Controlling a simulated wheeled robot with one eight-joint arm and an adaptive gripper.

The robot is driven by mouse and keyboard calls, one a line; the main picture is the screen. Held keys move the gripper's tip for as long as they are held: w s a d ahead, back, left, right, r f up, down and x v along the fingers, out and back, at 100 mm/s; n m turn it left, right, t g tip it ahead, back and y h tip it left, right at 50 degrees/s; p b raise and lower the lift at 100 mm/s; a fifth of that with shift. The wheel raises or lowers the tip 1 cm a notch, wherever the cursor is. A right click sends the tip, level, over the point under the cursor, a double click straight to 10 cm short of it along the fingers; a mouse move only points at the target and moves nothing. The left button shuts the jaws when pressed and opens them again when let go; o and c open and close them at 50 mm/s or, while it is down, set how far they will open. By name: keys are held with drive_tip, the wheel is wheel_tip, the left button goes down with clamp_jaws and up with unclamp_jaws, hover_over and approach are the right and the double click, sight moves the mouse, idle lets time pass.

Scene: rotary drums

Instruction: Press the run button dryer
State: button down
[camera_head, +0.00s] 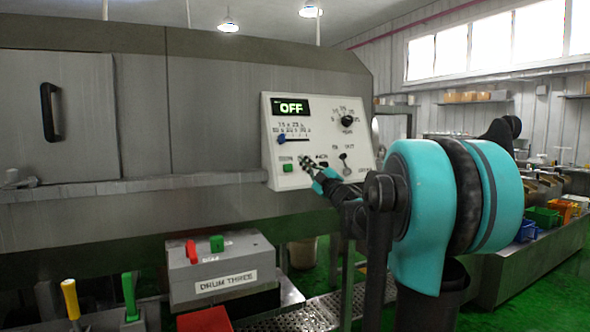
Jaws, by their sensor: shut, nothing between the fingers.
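The dryer's white control panel (268,140) is on the grey machine front, with a display (290,107) reading OFF in green. A green button (288,168) sits at its lower left, under a small label too blurred to read surely. My gripper (306,160) is shut and empty, its tips in front of the lower panel just right of the green button. Whether the tips touch the panel I cannot tell. A dark button (322,163) shows right of the fingertips, partly hidden by my gripper.
A grey box (222,264) marked DRUM THREE stands below, with red and green levers. Yellow and green handles are at lower left.

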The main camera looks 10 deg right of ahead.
drive_tip(key=shift+w, duration=0.1)
approach(287, 164)
drive_tip(key=shift+s+r+x, duration=0.1)
drive_tip(key=shift+r+x, duration=0.1)
drive_tip(key=shift+x, duration=0.75)
drive_tip(key=shift+s+r+x, duration=0.1)
drive_tip(key=shift+r+x, duration=0.1)
drive_tip(key=shift+x, duration=0.7)
drive_tip(key=shift+s+r+x, duration=0.1)
drive_tip(key=shift+r+x, duration=0.05)
drive_tip(key=shift+x, duration=0.8)
drive_tip(key=shift+w, duration=0.15)
drive_tip(key=shift+w+f, duration=0.1)
drive_tip(key=shift+w, duration=0.15)
drive_tip(key=shift+w+a+f, duration=0.15)
drive_tip(key=shift+w+f, duration=0.05)
drive_tip(key=shift+w, duration=0.25)
idle(0.6)
drive_tip(key=shift+s+d+r, duration=0.1)
drive_tip(key=shift+s+r, duration=0.05)
drive_tip(key=shift+s, duration=0.25)
drive_tip(key=shift+s+d+r, duration=0.15)
drive_tip(key=shift+s, duration=0.25)
drive_tip(key=shift+s, duration=0.1)
